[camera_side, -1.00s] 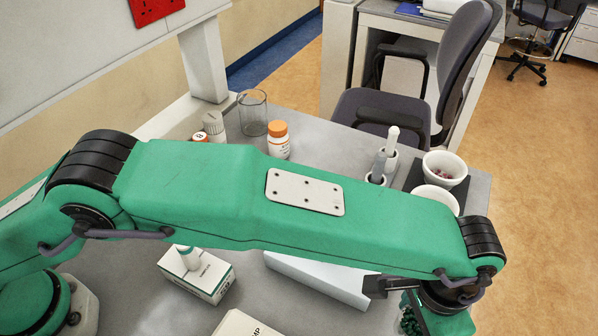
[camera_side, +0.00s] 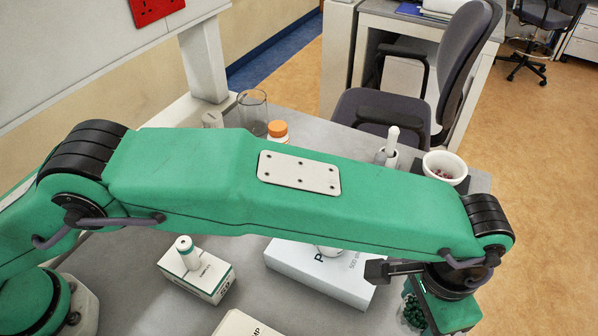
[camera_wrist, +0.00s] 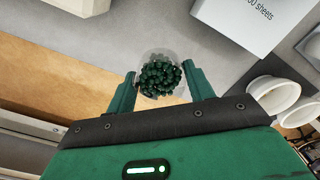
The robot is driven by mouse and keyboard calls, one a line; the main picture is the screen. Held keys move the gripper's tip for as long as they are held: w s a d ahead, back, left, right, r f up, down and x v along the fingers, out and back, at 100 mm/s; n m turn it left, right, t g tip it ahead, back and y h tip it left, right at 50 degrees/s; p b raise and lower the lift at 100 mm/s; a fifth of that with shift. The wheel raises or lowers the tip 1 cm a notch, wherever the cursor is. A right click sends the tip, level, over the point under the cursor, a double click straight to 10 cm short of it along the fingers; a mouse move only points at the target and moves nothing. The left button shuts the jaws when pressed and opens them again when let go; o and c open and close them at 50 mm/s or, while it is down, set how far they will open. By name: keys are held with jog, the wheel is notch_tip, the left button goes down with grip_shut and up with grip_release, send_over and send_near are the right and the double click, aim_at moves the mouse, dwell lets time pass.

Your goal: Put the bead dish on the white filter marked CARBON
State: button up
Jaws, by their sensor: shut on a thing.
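The bead dish (camera_wrist: 160,78), a clear round dish of dark green beads, sits between the two green fingers of my gripper (camera_wrist: 160,85) in the wrist view. The fingers are shut on it. In the side view the beads of the dish (camera_side: 411,309) show at the lower right, beside my gripper, and part of the dish is hidden. I cannot pick out a white filter marked CARBON in either view; my arm covers much of the table.
A white box (camera_side: 345,284) marked 500 sheets lies behind the arm, with a partly hidden round white thing on it. A small box (camera_side: 197,278) bears a white-and-green vial (camera_side: 187,254).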

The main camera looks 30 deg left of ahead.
jog(key=w+a+r+n, duration=0.2)
jog(key=w+a+r, duration=0.4)
jog(key=w+a, duration=0.45)
jog(key=w+a+r+n, duration=0.1)
jog(key=w+a+r, duration=0.6)
jog(key=a, duration=0.7)
jog(key=w+a+r+n, duration=0.1)
jog(key=a+r+n, duration=0.2)
jog(key=a, duration=1)
jog(key=w+a+r+n, duration=0.15)
jog(key=a+r, duration=0.25)
jog(key=a, duration=1)
jog(key=d+f+n, duration=0.4)
jog(key=f+n, duration=0.4)
jog(key=n, duration=0.3)
jog(key=shift+n, duration=0.35)
send_over(212, 116)
notch_tip(212, 116, down, 7)
jog(key=shift+s, duration=0.1)
jog(key=shift+f, duration=2)
